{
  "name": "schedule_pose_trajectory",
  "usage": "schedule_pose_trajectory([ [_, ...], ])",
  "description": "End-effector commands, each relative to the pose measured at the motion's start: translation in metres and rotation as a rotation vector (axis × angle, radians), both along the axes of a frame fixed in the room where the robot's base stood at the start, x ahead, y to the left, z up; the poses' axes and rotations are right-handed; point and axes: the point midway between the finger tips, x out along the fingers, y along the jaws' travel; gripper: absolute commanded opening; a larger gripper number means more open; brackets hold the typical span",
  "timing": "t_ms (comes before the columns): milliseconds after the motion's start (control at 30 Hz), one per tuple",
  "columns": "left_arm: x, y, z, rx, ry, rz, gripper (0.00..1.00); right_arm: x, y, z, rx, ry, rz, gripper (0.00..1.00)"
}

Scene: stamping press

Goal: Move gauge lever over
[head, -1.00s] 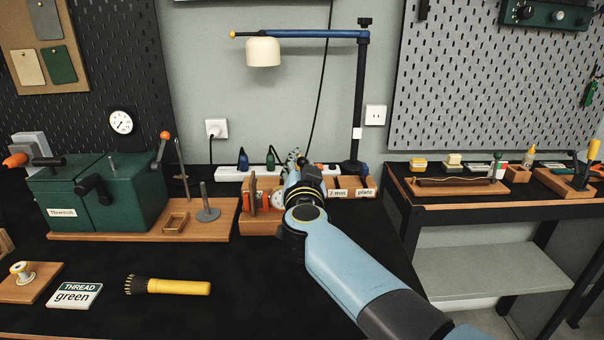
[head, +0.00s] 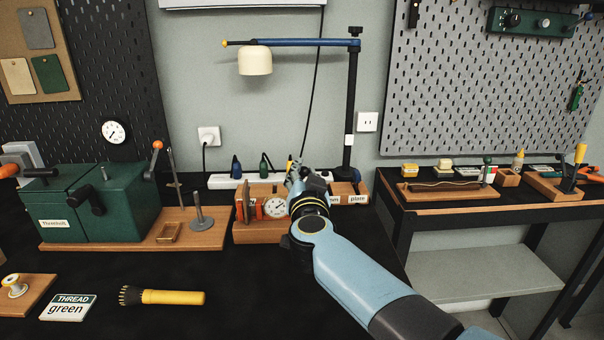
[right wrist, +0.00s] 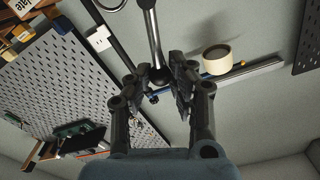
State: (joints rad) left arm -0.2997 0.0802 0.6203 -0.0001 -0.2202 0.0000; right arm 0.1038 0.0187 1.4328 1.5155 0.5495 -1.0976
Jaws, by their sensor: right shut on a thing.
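The gauge (head: 275,207) is a round white dial on a wooden block (head: 258,231) in the middle of the bench in the head view. My right gripper (head: 296,172) is just above and right of the dial, and my own arm hides part of the block. In the right wrist view, my right gripper (right wrist: 160,85) is shut around the dark ball end of a metal lever (right wrist: 152,35). The lever's foot is out of that view, and in the head view my gripper mostly hides the lever. My left gripper is not in view.
A green Thumbolt machine (head: 95,205) stands left on a wooden base. A desk lamp (head: 351,110) and a power strip (head: 225,181) are behind the gauge. A yellow-handled brush (head: 170,297) and a THREAD green card (head: 68,307) lie in front. The bench front centre is clear.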

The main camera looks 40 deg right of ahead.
Motion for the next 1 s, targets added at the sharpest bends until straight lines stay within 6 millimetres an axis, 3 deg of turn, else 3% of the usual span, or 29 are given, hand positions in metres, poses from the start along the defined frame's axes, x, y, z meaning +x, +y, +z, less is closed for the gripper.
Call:
schedule_pose_trajectory([
  [1000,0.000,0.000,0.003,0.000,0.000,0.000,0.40,-0.015,-0.022,-0.018,-0.001,0.007,0.000,0.02],
])
